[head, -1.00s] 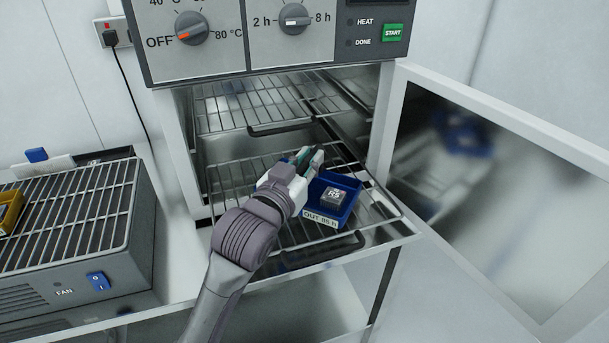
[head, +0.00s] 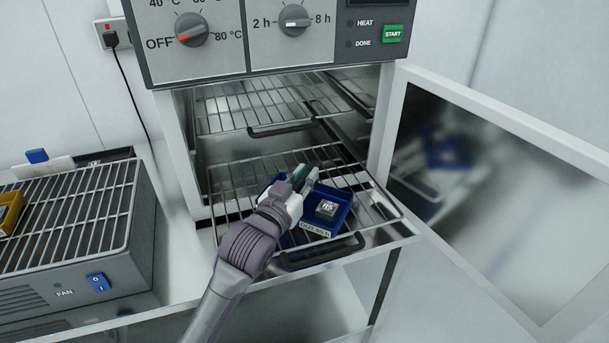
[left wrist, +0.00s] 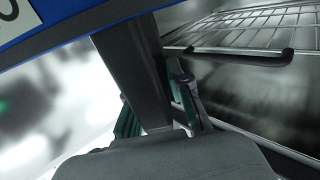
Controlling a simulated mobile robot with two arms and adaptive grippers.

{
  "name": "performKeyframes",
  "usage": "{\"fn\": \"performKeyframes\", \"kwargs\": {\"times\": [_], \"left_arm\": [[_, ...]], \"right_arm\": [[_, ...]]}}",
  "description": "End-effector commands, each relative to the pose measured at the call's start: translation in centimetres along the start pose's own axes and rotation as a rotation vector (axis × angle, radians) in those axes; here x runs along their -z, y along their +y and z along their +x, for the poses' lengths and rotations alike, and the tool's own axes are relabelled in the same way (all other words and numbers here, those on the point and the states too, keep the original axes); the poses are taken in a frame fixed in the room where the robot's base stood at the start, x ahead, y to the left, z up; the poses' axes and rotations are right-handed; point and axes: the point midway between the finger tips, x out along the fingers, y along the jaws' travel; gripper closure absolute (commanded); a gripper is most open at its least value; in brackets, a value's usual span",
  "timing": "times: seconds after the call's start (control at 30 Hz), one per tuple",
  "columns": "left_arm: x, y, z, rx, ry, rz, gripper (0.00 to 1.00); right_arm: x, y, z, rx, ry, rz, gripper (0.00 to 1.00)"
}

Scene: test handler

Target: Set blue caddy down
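The blue caddy (head: 341,197) is at the lower wire shelf (head: 240,180) of the open oven. It holds a small grey block marked R5 (head: 327,208) and has a white label on its front. My left gripper (head: 304,177) is at the caddy's left side, with its green-padded fingers closed about a dark grey upright part. In the left wrist view the caddy's blue edge (left wrist: 85,22) crosses the top left, and the grey upright runs down between the fingers. The caddy's underside is hidden, so I cannot tell whether it touches the shelf. My right gripper is not in view.
The oven door (head: 500,130) stands open at the right. An upper wire shelf (head: 260,108) is above, empty in its visible part. A fan unit with a grille (head: 75,215) stands at the left, with a yellow caddy (head: 10,212) on it.

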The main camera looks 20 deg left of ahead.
Motion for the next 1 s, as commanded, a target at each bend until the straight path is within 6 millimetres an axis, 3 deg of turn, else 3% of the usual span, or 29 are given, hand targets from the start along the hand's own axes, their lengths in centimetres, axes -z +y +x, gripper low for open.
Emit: {"fn": "performKeyframes", "kwargs": {"times": [0.03,0.13,0.47,0.67,1.0], "left_arm": [[0.0,0.0,0.0,0.000,0.000,0.000,0.71],[0.0,0.0,0.0,0.000,0.000,0.000,0.57],[0.4,0.0,0.0,0.000,0.001,0.000,0.57],[0.1,0.0,-2.9,0.000,-0.001,0.000,0.57],[0.0,0.0,-9.9,0.000,-0.003,0.000,0.57]], "right_arm": [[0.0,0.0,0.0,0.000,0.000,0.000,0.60],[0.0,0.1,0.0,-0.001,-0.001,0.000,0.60],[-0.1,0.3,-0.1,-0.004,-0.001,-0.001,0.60],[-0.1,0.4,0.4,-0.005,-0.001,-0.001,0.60],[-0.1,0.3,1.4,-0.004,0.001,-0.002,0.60]]}}
